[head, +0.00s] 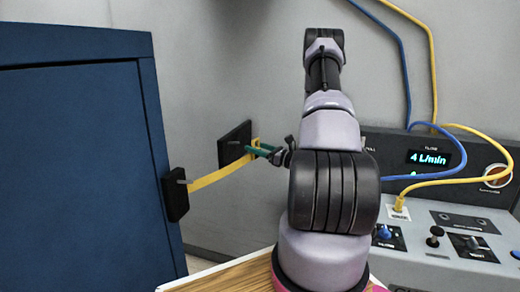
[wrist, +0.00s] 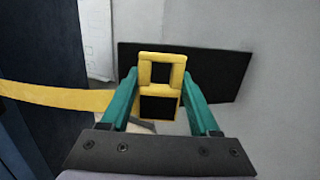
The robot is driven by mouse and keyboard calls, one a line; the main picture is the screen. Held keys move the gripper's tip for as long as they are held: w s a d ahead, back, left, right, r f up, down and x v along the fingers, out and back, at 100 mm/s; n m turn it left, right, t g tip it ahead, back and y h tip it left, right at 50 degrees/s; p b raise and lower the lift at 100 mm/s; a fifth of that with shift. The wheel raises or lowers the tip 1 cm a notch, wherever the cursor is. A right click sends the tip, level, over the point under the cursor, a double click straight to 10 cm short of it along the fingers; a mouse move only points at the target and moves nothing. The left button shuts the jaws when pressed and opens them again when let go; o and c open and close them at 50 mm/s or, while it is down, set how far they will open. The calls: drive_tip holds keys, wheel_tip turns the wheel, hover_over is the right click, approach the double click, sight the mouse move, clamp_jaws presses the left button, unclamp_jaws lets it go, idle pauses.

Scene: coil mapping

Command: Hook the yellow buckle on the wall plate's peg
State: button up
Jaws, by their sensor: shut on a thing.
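The yellow buckle (wrist: 160,90) is a frame with two openings, in the middle of the wrist view. My gripper (wrist: 159,82) is shut on it, with a teal finger at each side; in the head view my gripper (head: 262,150) is close to the wall. The black wall plate (wrist: 222,76) lies behind the buckle, and in the head view the plate (head: 236,141) is just left of the buckle (head: 255,142). The peg is not clear in either view. I cannot tell whether the buckle touches the plate or peg. A yellow strap (head: 215,177) runs left from the buckle.
The strap's other end meets a black bracket (head: 176,200) on the blue cabinet (head: 75,165) at left. A grey console (head: 440,225) with knobs, a display, and blue and yellow hoses stands at right. A wooden surface (head: 225,274) is below my arm.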

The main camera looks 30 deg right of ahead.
sight(229, 144)
drive_tip(key=shift+w+a+f, duration=0.1)
drive_tip(key=shift+w+a, duration=3.1)
drive_tip(key=shift+a, duration=0.05)
drive_tip(key=shift+f, duration=0.15)
